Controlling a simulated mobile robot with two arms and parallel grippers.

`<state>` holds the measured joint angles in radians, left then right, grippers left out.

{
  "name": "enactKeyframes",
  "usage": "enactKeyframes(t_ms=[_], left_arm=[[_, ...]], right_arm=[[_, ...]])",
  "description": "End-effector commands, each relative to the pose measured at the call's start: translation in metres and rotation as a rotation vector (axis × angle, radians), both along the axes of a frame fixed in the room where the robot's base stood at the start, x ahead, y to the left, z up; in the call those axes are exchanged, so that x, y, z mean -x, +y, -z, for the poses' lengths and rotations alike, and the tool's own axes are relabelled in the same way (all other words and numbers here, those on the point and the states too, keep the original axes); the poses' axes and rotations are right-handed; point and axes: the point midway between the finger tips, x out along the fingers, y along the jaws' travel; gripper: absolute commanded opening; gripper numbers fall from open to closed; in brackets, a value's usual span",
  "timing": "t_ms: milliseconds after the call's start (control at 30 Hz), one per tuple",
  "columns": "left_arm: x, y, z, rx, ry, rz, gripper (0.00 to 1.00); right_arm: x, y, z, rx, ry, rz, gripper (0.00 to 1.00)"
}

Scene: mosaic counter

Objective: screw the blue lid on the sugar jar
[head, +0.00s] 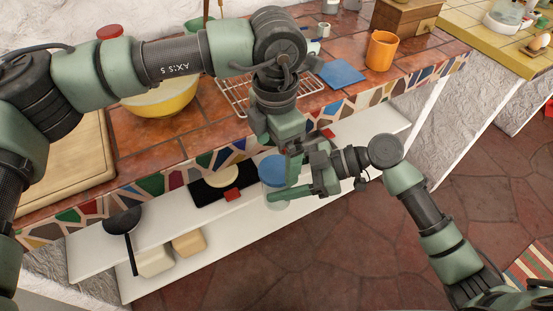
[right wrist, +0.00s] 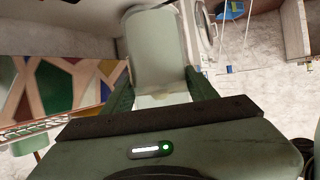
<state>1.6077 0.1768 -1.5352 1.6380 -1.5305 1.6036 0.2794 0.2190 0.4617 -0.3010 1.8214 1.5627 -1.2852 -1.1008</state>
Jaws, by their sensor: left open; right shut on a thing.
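The sugar jar (head: 273,186) is a pale, see-through jar held in front of the counter in the head view. My right gripper (head: 283,180) is shut around its side. The pale jar body (right wrist: 158,45) also shows between the fingers in the right wrist view. The blue lid (head: 272,168) appears at the top of the jar; I cannot tell whether it is seated or how tight it is. My left gripper (head: 293,147) is open, pointing down just above and to the right of the lid. Its fingertips are partly hidden among the arm parts.
The tiled counter (head: 210,138) holds a yellow bowl (head: 162,103), a wire rack (head: 235,95), a blue cloth (head: 342,74), an orange mug (head: 381,51) and a cutting board (head: 62,150). A white shelf (head: 172,228) below holds a pan (head: 124,222) and several items.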

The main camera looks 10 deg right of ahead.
Motion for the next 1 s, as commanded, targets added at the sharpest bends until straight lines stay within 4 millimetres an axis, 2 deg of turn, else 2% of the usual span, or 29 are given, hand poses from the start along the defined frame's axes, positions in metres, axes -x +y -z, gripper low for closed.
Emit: enactKeyframes(t_ms=[33, 200, 400, 600, 1000], left_arm=[[-0.001, 0.0, -0.013, 0.001, -0.004, 0.0, 0.96], [-0.001, 0.0, -0.049, 0.001, -0.004, -0.001, 0.96], [-0.001, 0.0, -0.077, 0.0, -0.001, -0.001, 0.96], [-0.001, 0.001, -0.086, -0.001, 0.0, -0.001, 0.96], [0.0, 0.001, -0.085, -0.001, 0.001, 0.0, 0.96]], right_arm=[[0.0, 0.0, -0.001, -0.002, -0.002, 0.0, 0.0], [0.0, 0.0, -0.001, -0.003, -0.002, 0.0, 0.0], [0.0, 0.0, -0.001, -0.003, -0.002, 0.0, 0.0], [0.0, 0.0, -0.001, -0.003, -0.002, 0.0, 0.0], [0.0, 0.0, -0.001, -0.003, -0.002, 0.0, 0.0]])
